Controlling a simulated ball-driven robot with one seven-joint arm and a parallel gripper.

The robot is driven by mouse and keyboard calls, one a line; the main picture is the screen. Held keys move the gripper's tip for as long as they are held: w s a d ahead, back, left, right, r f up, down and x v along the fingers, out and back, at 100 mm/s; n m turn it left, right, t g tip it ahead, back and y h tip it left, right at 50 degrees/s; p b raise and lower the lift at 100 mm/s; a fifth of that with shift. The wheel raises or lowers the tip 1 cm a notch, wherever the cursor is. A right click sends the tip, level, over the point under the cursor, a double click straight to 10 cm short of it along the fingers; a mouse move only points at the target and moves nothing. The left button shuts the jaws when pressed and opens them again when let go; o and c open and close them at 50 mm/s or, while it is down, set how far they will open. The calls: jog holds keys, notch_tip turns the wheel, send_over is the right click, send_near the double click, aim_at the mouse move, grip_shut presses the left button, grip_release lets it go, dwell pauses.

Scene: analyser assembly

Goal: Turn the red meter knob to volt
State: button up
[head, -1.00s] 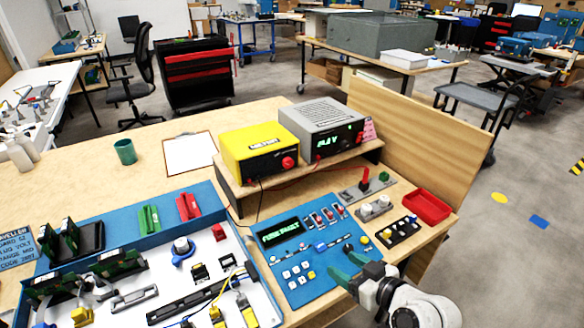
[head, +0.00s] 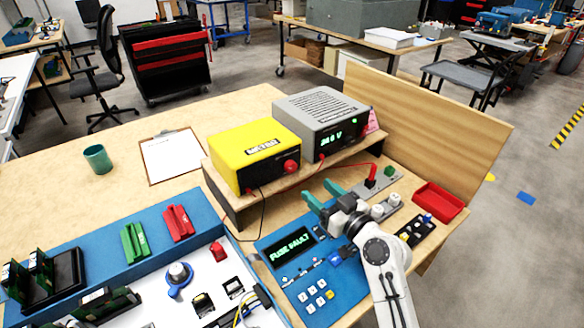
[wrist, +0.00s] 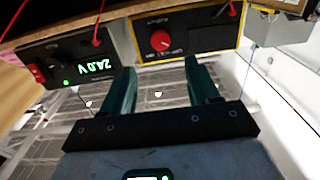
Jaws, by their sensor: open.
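The yellow meter box (head: 254,152) sits on a raised wooden shelf. Its red knob (head: 291,166) is on the dark front face, at the right. The knob also shows in the wrist view (wrist: 160,40), with a pale pointer mark; its printed labels are too small to read. My gripper (head: 317,189) is open and empty, with green fingers, in front of the shelf and apart from the knob. In the wrist view, the gripper's fingers (wrist: 160,68) point toward the meter face, with the knob above the gap between them.
A grey power supply (head: 320,125) showing 24.0 V stands right of the meter. Thin leads run from the meter and supply. Below lie a blue panel (head: 345,290) reading FUSE FAULT, a red plug block (head: 371,174) and a red tray (head: 438,200).

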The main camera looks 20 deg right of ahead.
aim_at(293, 169)
jog(key=p+x, duration=0.1)
jog(key=x, duration=0.9)
jog(key=shift+f, duration=0.1)
jog(key=c, duration=1)
